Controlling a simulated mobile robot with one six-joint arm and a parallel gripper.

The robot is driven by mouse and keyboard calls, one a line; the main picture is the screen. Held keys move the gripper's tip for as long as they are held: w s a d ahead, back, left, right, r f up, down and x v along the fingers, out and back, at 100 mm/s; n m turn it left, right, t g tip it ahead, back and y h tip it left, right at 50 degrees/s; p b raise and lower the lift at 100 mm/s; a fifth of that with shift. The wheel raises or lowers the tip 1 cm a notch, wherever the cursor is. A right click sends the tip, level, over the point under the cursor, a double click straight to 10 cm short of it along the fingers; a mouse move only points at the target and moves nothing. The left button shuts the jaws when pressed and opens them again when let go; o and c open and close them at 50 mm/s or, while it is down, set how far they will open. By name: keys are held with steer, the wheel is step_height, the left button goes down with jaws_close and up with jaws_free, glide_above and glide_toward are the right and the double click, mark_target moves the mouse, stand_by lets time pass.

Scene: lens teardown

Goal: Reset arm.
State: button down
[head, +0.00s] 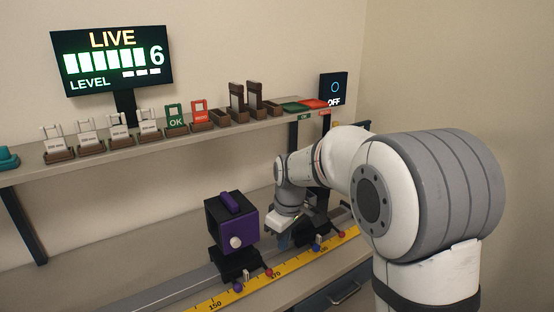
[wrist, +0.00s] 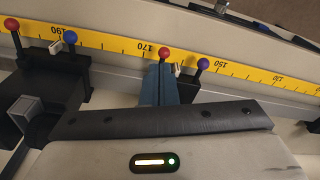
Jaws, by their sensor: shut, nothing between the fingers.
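My arm reaches in from the right in the head view. My gripper (head: 283,241) hangs low over the rail, just right of the purple and black box, and part of it is in shadow. In the wrist view my gripper (wrist: 158,84) shows as two blue-grey fingers pressed together with nothing between them. Their tips appear near the yellow scale by the 170 mark. I cannot tell whether they touch anything.
The purple and black box (head: 232,222) stands on a carriage on the rail beside the yellow scale (head: 256,284). Red and blue knobs line the scale. Behind, a shelf (head: 120,154) holds several tagged stands, a LIVE screen (head: 112,62) and an OFF panel (head: 333,88).

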steer(key=s+d+r+m, duration=0.1)
steer(key=s+d+m, duration=0.2)
steer(key=s, duration=0.5)
steer(key=s+d+r+m+t, duration=0.1)
steer(key=s+d+m, duration=0.3)
steer(key=s+d, duration=0.2)
steer(key=s+d+r+m+h, duration=0.1)
steer(key=s+d+m, duration=0.2)
steer(key=s, duration=0.6)
steer(key=shift+s+d+r+t, duration=0.2)
steer(key=shift+s+d+t, duration=0.2)
steer(key=shift+d, duration=0.8)
